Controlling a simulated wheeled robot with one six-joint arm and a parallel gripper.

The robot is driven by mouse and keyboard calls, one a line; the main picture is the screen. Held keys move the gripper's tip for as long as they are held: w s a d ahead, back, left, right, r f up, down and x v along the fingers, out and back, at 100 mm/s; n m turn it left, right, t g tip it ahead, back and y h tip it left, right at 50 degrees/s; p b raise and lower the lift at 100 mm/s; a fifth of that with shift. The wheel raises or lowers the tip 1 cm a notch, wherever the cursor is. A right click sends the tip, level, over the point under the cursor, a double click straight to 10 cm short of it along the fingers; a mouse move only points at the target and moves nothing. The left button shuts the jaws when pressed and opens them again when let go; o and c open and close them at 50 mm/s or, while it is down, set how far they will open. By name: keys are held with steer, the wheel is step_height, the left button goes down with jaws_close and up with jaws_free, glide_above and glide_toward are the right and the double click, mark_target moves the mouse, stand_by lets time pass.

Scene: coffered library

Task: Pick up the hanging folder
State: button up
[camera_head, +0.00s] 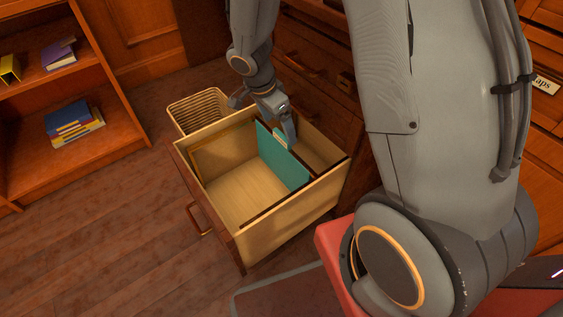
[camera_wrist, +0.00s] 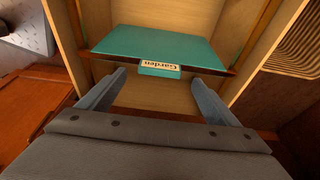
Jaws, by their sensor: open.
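The hanging folder (camera_head: 282,158) is teal and hangs across the open wooden drawer (camera_head: 240,250). It also shows in the wrist view (camera_wrist: 160,46), with a label tab (camera_wrist: 159,68) reading "Garden" at its near edge. My gripper (camera_head: 289,138) is over the drawer in the head view, beside the folder's tab. In the wrist view my gripper (camera_wrist: 162,82) is open, its two fingers on either side of the tab and apart from it. Nothing is between the fingers but the view of the tab and drawer. The folder's lower part is partly hidden.
A woven basket (camera_head: 200,106) stands behind the drawer. A bookshelf (camera_head: 75,85) with several books is at the left. A yellowish folder or panel (camera_head: 222,137) is at the drawer's far left end. The drawer's middle is empty, and floor is clear at lower left.

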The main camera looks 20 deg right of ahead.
mark_target(281, 136)
steer(key=b+x, duration=0.1)
steer(key=x, duration=0.3)
steer(key=shift+f+b, duration=0.3)
steer(key=shift+b, duration=0.1)
steer(key=c, duration=1.6)
steer(key=shift+r, duration=0.1)
